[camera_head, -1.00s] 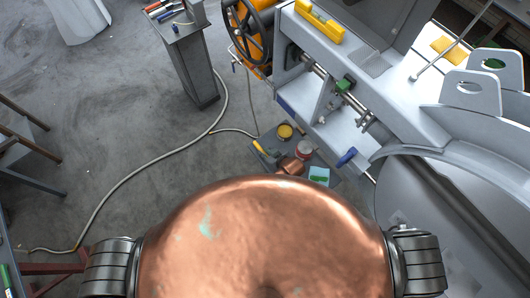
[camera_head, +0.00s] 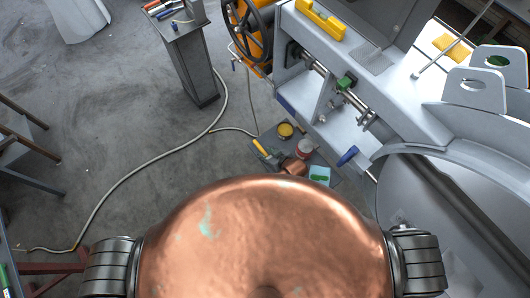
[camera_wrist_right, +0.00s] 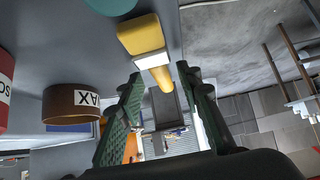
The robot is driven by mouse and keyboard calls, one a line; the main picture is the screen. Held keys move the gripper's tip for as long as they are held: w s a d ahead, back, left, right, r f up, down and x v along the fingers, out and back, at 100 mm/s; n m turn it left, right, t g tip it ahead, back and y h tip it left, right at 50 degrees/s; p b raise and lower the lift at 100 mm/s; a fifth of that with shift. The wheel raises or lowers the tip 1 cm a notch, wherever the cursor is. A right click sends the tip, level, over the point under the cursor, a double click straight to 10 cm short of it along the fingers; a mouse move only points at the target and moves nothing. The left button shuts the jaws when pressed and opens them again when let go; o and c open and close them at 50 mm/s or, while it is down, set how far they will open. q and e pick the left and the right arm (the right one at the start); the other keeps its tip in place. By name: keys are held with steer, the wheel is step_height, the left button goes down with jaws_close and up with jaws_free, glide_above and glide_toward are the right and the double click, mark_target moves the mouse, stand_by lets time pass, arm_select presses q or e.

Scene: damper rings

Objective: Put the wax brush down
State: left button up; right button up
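The wax brush (camera_wrist_right: 143,38), yellow with a pale band, lies on or just above a grey surface in the right wrist view. It also shows small in the head view (camera_head: 260,147). My right gripper (camera_wrist_right: 160,75) has its green fingers spread, with gaps to the yellow handle between or just beyond their tips. I cannot tell how deep the handle sits. In the head view my right gripper (camera_head: 276,159) is tiny beside the brush. A brown tin marked WAX (camera_wrist_right: 72,104) stands to the left in the wrist view. My left gripper is not in view.
A large grey machine (camera_head: 400,90) stands to the right. A pale hose (camera_head: 140,178) crosses the open floor to the left.

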steer(key=v, duration=0.6)
steer(key=shift+s+d+f+b, duration=0.1)
steer(key=shift+s+d+b, duration=0.1)
steer(key=shift+s+b, duration=0.15)
